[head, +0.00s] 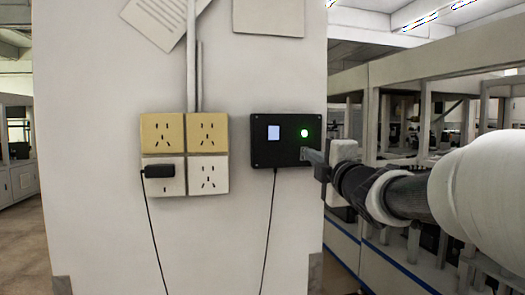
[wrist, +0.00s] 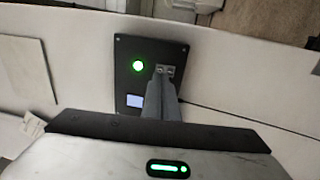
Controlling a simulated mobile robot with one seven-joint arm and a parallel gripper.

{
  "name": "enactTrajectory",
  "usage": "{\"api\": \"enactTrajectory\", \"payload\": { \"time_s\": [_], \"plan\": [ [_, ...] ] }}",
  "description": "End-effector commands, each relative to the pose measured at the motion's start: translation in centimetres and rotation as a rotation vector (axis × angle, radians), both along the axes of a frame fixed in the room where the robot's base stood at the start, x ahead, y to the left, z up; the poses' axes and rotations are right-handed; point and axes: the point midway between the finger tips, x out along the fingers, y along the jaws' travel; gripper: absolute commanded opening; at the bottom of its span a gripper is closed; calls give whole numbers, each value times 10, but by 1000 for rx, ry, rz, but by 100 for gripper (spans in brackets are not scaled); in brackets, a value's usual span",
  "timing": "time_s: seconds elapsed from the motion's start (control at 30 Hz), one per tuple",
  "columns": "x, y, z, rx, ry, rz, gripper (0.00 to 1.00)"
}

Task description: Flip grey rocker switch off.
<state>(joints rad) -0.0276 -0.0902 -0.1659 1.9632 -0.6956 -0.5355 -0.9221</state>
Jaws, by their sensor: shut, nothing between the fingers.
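A black control box (head: 278,140) is fixed on the pale wall panel, with a lit pale-blue square (head: 273,132) and a glowing green round light (head: 304,133). The box (wrist: 128,84) also shows in the wrist view. My gripper (head: 305,154) is shut and empty, with its tips at the lower right of the box, below the green light. In the wrist view my gripper (wrist: 163,76) reaches the box face beside the green light. A small grey part there, likely the rocker switch, is mostly covered by the fingertips. I cannot tell its position or whether the tips touch it.
Several wall sockets (head: 207,175) sit left of the box, with a black plug (head: 160,171) in one and its cord hanging down. Another cable (head: 269,230) hangs below the box. Paper sheets (head: 268,17) are on the wall above. The wall below is mostly clear.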

Motion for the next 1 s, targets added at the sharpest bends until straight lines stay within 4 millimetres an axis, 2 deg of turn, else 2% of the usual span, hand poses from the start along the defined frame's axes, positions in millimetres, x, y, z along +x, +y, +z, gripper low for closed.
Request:
{"api": "enactTrajectory", "payload": {
  "time_s": [0.1,0.23,0.63,0.73,1.0],
  "plan": [
    [16,4,3,1,1,1,0],
    [25,6,4,0,1,1,0],
    [28,6,3,0,-1,0,0],
    [35,7,2,-1,-1,0,0],
    [36,7,9,1,-2,1,0]
  ]
}}
